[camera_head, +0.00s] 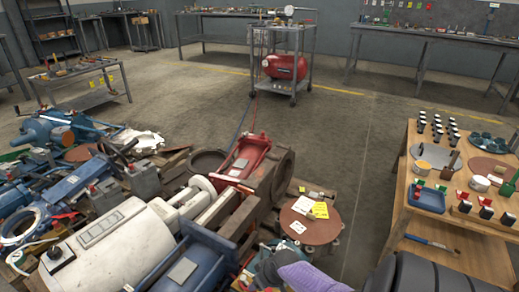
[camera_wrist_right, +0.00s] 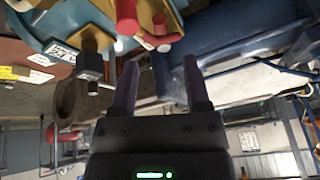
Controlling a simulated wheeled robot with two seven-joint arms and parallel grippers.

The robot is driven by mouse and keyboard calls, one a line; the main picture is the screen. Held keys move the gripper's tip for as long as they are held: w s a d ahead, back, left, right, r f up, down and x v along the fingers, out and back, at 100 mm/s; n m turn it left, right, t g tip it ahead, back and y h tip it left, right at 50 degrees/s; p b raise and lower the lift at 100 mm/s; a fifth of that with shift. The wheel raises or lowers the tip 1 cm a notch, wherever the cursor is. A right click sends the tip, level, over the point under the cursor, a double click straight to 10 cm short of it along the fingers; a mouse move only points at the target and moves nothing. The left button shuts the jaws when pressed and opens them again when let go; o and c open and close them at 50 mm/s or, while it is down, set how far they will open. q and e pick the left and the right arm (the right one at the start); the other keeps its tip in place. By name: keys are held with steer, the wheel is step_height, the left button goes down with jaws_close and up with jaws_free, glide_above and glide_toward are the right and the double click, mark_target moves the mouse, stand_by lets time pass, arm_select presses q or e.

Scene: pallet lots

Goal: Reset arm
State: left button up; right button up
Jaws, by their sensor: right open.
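My right gripper (camera_wrist_right: 160,63) shows in the right wrist view with its two dark fingers spread apart. Nothing is between them. Behind the fingertips are a red cylinder end (camera_wrist_right: 126,18), a dark square-headed part (camera_wrist_right: 90,64) and a large blue surface (camera_wrist_right: 235,35). I cannot tell whether the fingers touch any of them. In the head view, a black rounded shape at the lower right edge looks like part of my right arm. A purple shape (camera_head: 305,277) lies beside it, cut off by the bottom edge. My left gripper is not in view.
A heap of machine parts, including a white motor housing (camera_head: 110,250) and a red part (camera_head: 245,155), fills the left. A round brown top (camera_head: 310,222) carries tags. A wooden bench (camera_head: 425,225) stands right. A cart with a red compressor (camera_head: 285,66) stands behind open floor.

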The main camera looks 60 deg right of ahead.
steer(key=p+v, duration=0.1)
steer(key=v, duration=0.2)
steer(key=shift+r, duration=0.1)
steer(key=shift+s, duration=0.1)
